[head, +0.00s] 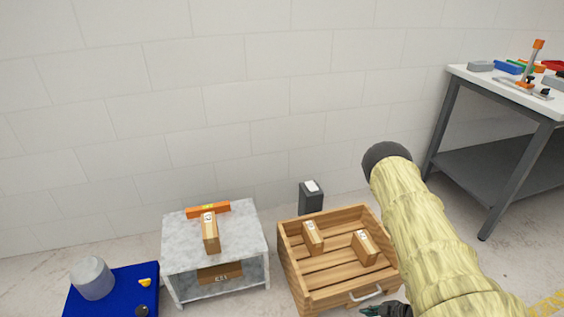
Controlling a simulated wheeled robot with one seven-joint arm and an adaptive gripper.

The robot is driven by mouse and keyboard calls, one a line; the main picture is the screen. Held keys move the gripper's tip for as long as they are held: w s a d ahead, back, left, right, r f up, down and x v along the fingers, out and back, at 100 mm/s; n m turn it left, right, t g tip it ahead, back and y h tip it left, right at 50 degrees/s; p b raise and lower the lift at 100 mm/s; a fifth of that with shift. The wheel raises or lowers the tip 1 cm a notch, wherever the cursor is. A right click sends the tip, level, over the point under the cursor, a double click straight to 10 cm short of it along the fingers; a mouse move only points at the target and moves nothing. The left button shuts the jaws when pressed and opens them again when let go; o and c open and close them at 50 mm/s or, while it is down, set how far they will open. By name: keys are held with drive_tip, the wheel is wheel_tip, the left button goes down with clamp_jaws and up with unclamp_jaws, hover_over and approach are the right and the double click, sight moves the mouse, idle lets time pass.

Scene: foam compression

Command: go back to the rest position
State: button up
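My arm, in a pale yellow cover with a dark rounded joint, rises on the right side of the head view, in front of the wall and beside the wooden crate. A dark part that looks like my gripper (384,310) shows at the bottom edge, near the crate's front right corner. Most of it is cut off by the picture's edge, and its opening cannot be made out. Nothing held can be seen.
A workbench (510,91) stands right.

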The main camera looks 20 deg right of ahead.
drive_tip(key=s+a+r+m+g+h, duration=0.3)
drive_tip(key=s+a+r+m, duration=0.25)
drive_tip(key=s+a, duration=0.4)
drive_tip(key=s+a+r+m+g+h, duration=0.25)
drive_tip(key=s+a+r+m, duration=0.25)
drive_tip(key=s+a+m, duration=0.45)
wheel_tip(320, 180, up, 20)
drive_tip(key=w+a+n+p, duration=0.1)
drive_tip(key=n+p, duration=0.1)
drive_tip(key=p, duration=1.9)
drive_tip(key=shift+w+r+n, duration=0.15)
drive_tip(key=shift+w+n, duration=0.25)
